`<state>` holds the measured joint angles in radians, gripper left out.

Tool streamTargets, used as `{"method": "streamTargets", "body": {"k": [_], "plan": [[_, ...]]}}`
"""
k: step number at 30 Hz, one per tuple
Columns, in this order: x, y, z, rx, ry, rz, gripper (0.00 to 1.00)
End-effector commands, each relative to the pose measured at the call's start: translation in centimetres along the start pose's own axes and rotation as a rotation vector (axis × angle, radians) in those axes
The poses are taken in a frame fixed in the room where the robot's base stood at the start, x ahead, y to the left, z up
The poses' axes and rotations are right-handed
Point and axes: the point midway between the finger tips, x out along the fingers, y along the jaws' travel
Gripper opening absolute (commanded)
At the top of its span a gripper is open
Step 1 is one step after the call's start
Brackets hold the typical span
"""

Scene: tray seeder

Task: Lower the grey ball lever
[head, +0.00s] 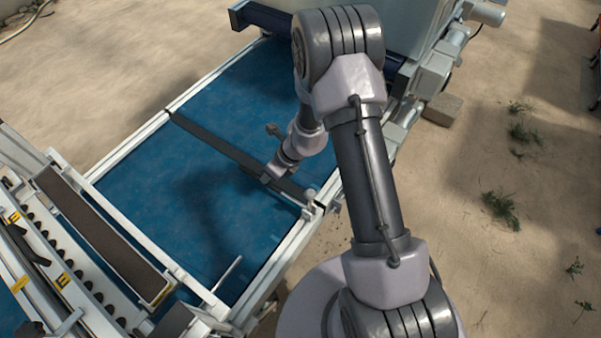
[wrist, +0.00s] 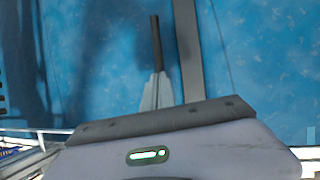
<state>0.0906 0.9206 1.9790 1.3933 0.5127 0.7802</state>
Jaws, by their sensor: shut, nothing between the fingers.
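A small light grey ball knob (head: 309,195) stands at the right rail of the blue belt in the head view, by the right end of a dark crossbar. It looks like the grey ball lever, but its shaft is hard to make out. My gripper (head: 266,178) is to the left of the knob, over the belt and close to the crossbar. In the wrist view my gripper (wrist: 156,45) has its narrow fingers together, with nothing between them and the blue belt behind. No ball knob can be made out in the wrist view.
The dark crossbar (head: 222,147) spans the blue belt (head: 170,205); a grey bar (wrist: 188,50) also shows beside the fingers in the wrist view. A thin pale rod (head: 228,272) rises near the belt's front end. Seeder machinery (head: 70,265) lies at lower left. Sandy ground is open at right.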

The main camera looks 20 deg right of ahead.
Motion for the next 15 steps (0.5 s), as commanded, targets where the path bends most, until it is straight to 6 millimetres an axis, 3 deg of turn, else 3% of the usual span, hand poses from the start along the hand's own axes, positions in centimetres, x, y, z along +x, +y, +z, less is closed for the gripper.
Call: {"method": "streamTargets", "body": {"k": [1,5,15], "plan": [[0.5,0.3,-0.9,-0.002,0.016,0.006,0.00],[-0.7,0.2,-0.5,-0.004,0.015,0.006,0.00],[-8.6,-0.3,3.0,-0.009,-0.003,0.000,0.00]]}}
